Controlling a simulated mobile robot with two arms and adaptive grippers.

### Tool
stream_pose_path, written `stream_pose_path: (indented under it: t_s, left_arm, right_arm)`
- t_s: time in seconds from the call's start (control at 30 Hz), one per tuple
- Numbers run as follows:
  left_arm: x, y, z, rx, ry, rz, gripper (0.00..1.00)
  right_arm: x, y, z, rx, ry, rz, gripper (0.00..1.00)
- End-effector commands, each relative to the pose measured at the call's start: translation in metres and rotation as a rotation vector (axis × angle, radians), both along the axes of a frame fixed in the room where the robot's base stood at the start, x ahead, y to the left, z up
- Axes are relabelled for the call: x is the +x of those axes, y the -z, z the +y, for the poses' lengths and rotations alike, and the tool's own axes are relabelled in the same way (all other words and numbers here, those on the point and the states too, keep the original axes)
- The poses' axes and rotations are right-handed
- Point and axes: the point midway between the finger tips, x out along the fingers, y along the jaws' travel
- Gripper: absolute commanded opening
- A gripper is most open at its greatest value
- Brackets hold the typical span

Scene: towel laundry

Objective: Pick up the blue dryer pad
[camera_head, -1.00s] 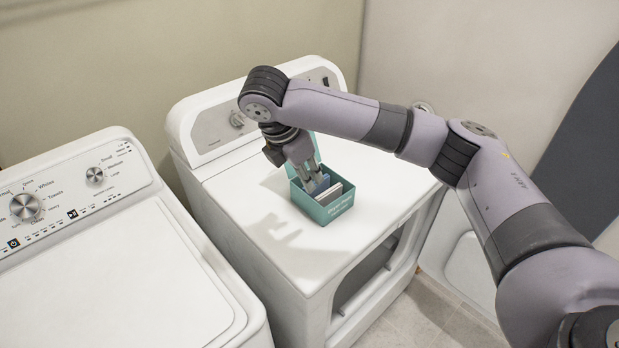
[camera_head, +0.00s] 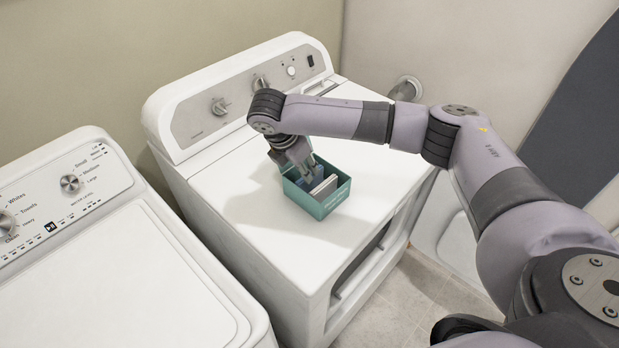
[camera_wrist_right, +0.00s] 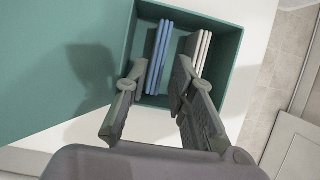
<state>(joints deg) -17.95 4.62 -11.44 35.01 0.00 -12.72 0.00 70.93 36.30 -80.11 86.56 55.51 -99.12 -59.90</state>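The blue dryer pads (camera_wrist_right: 158,57) stand on edge in an open teal box (camera_head: 330,204) on top of the dryer. In the right wrist view they are thin blue sheets beside white pads (camera_wrist_right: 201,52). My right gripper (camera_head: 308,177) reaches down into the box from above. In the right wrist view its two fingers (camera_wrist_right: 160,72) are apart, one on each side of the blue pads, with gaps visible. The right finger lies between the blue and white pads. In the head view the fingers partly hide the blue pads. My left gripper is not in view.
The white dryer (camera_head: 245,200) has clear room on its top around the box. The box's teal lid (camera_wrist_right: 60,60) stands open at the left of the wrist view. A white washer (camera_head: 120,275) is at the left. Walls are behind.

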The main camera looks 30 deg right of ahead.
Motion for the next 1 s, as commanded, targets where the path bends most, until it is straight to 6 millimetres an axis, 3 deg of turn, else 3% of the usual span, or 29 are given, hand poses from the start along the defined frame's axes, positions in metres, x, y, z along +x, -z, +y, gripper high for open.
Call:
stream_pose_path:
  t_s: [0.23,0.53,0.8,1.0]
  left_arm:
    - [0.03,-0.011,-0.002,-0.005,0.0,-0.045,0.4]
    - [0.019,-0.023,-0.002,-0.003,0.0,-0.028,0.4]
    - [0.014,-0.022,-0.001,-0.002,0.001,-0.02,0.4]
    - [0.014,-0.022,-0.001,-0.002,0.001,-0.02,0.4]
  right_arm:
    - [0.002,0.015,-0.007,-0.001,0.002,0.002,0.23]
    - [0.008,0.053,-0.019,0.0,0.0,0.0,0.23]
    - [0.009,0.056,-0.02,0.0,-0.002,-0.001,0.23]
    - [0.009,0.056,-0.02,0.0,-0.001,-0.001,0.09]
